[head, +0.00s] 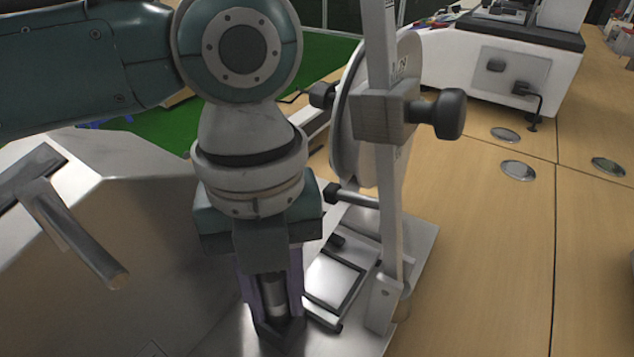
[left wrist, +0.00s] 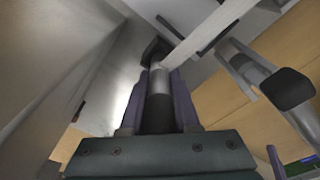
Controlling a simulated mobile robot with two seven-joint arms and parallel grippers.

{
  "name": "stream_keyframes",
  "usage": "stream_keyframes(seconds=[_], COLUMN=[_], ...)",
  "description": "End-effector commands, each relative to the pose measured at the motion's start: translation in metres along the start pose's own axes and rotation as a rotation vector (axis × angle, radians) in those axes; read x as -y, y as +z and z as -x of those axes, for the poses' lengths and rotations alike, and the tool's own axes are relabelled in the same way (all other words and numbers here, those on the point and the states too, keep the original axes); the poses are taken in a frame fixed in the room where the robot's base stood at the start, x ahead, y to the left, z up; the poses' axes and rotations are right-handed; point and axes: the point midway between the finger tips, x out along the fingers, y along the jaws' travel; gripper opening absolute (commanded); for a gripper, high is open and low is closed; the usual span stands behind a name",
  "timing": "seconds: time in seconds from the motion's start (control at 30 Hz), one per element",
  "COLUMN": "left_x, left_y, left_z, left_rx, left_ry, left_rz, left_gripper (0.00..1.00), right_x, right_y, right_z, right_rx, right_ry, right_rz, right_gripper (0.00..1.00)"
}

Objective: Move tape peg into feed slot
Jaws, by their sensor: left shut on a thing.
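My left gripper (head: 280,312) points down in the head view, its purple fingers shut around a tape peg (head: 275,294), a short grey metal cylinder. In the left wrist view the gripper (left wrist: 160,78) has a finger on each side of the peg (left wrist: 159,84), and a dark piece shows beyond the fingertips. The peg is close to the metal base of the reel stand, left of its upright post (head: 388,215). I cannot make out the feed slot, nor whether the peg touches anything. My right gripper is not in view.
A large pale disc (head: 352,120) and a clamp with a black knob (head: 437,114) sit at the post, close right of my left arm. A metal housing with a T-shaped bar (head: 75,230) stands left.

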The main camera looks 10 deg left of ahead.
Motion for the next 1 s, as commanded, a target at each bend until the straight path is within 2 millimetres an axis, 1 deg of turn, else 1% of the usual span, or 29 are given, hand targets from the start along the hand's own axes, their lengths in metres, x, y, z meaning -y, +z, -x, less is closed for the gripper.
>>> stream_keyframes(seconds=[0.13, 0.5, 0.77, 1.0], left_x=[0.0, 0.0, 0.0, 0.0], left_y=[0.001, 0.001, 0.001, 0.001], left_z=[-0.007, -0.008, -0.015, -0.015], left_rx=[0.0, 0.0, -0.001, 0.0], left_ry=[0.0, -0.001, 0.0, 0.0], left_rz=[0.0, -0.001, -0.001, 0.0], left_gripper=[0.0, 0.0, 0.0, 0.0], right_x=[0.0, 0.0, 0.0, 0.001], right_y=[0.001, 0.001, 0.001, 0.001], right_z=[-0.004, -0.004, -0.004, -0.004], right_rx=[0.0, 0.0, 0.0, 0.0], right_ry=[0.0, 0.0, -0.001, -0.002], right_rz=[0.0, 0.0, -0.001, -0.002], right_gripper=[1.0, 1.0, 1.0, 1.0])
